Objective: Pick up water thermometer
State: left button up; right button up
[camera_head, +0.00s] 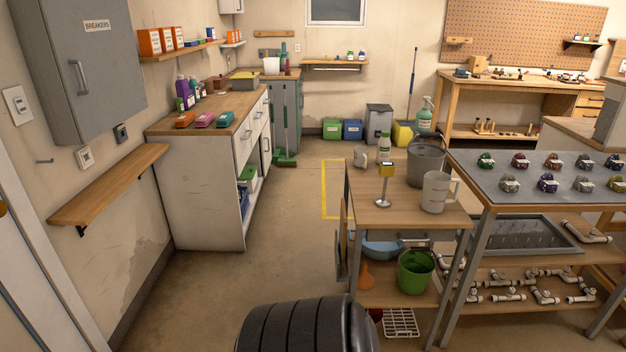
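What looks like the water thermometer (386,185) stands upright on the wooden top of a small cart-like table (370,219) right of centre. It has a yellow head, a thin metal stem and a round pale base. A white measuring jug (435,192) stands to its right, and a grey bucket (427,161) stands behind and to the right. Neither of my grippers is in view, so their state and distance to the thermometer do not show.
A dark ribbed rounded shape fills the bottom centre. A grey-topped bench (500,201) with several valve-like parts adjoins the table on the right. A white cabinet (200,190) and a wall shelf (110,184) line the left. The floor (240,275) between is clear.

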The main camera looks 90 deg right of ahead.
aim_at(386, 170)
jog(key=z, duration=3.2)
jog(key=i+j+z, duration=0.1)
jog(key=i+j, duration=0.35)
jog(key=i, duration=0.2)
jog(key=i+j+z, duration=0.15)
jog(key=i+j, duration=0.35)
jog(key=i, duration=0.2)
